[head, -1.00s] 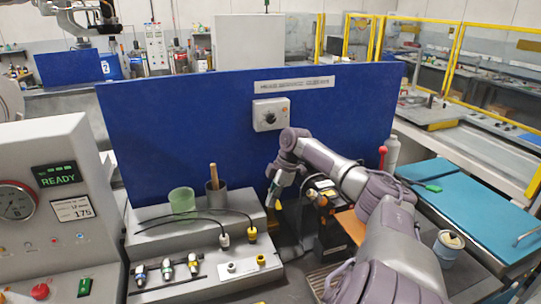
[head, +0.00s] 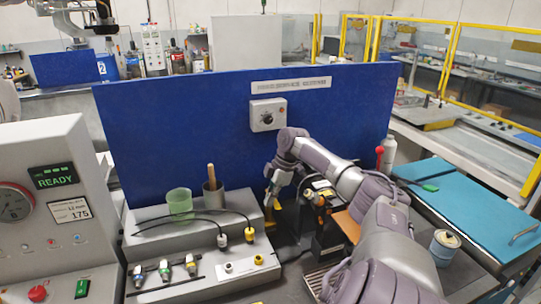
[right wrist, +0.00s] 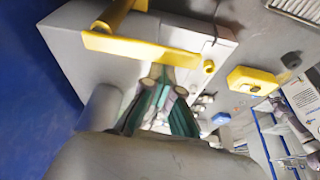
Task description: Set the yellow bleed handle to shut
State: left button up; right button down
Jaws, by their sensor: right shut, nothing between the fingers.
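The yellow bleed handle (right wrist: 140,48) shows in the right wrist view as a flat yellow bar lying across the picture, with a yellow stem rising at its upper left. My right gripper (right wrist: 160,80) is shut and empty, with its teal fingers just below the bar in the picture. I cannot tell whether the fingertips touch the bar. In the head view my right gripper (head: 269,202) reaches down beside the blue panel, right of the grey cup, and a bit of yellow shows next to it. The handle is mostly hidden there. My left gripper is not in view.
The blue panel (head: 190,120) stands behind with a grey knob box (head: 268,114) on it. A green cup (head: 179,203) and a grey cup (head: 213,196) stand on the stepped grey bench at left. A black-and-orange device (head: 328,215) stands close to my right forearm.

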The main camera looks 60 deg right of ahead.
jog(key=shift+w+d+f, duration=0.1)
jog(key=shift+w+d, duration=0.2)
jog(key=shift+w, duration=0.25)
jog(key=shift+w+a+r+p, duration=0.45)
jog(key=shift+w+a+r, duration=0.45)
jog(key=shift+w+a, duration=0.2)
jog(key=b+v, duration=0.2)
jog(key=v, duration=0.6)
